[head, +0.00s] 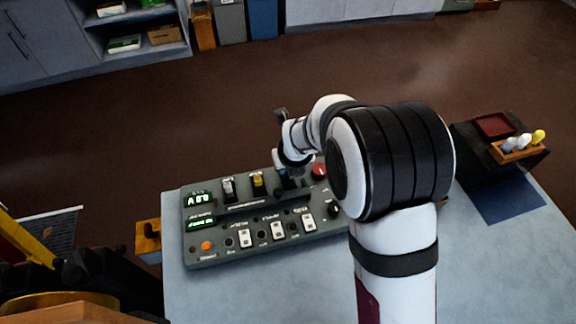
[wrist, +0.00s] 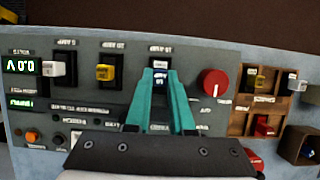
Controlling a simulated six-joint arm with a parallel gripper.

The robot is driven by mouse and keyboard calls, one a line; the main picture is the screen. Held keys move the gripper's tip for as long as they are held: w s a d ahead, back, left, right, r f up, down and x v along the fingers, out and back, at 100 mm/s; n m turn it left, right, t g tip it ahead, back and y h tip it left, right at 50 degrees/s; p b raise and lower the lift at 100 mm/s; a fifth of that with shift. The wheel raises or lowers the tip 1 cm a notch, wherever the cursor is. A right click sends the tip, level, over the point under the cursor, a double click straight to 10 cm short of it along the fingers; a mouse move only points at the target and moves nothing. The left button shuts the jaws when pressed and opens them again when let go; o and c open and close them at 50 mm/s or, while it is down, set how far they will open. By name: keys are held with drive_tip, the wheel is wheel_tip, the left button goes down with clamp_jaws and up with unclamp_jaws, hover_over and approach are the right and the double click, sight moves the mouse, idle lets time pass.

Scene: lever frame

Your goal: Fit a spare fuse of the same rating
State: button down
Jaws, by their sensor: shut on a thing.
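A red knob (wrist: 214,82) stands close right of my fingers. White switches (head: 245,238) line the panel's near side. A dark box (wrist: 299,145) is beside the tray. A rack (head: 517,152) with white and yellow handles is at the table's right. The near table surface (head: 280,295) is clear.

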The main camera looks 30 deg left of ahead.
drive_tip(key=shift+f, duration=0.1)
drive_tip(key=shift+f, duration=0.4)
drive_tip(key=shift+f, duration=0.2)
idle(0.5)
drive_tip(key=c, duration=0.7)
unclamp_jaws()
drive_tip(key=o, duration=0.5)
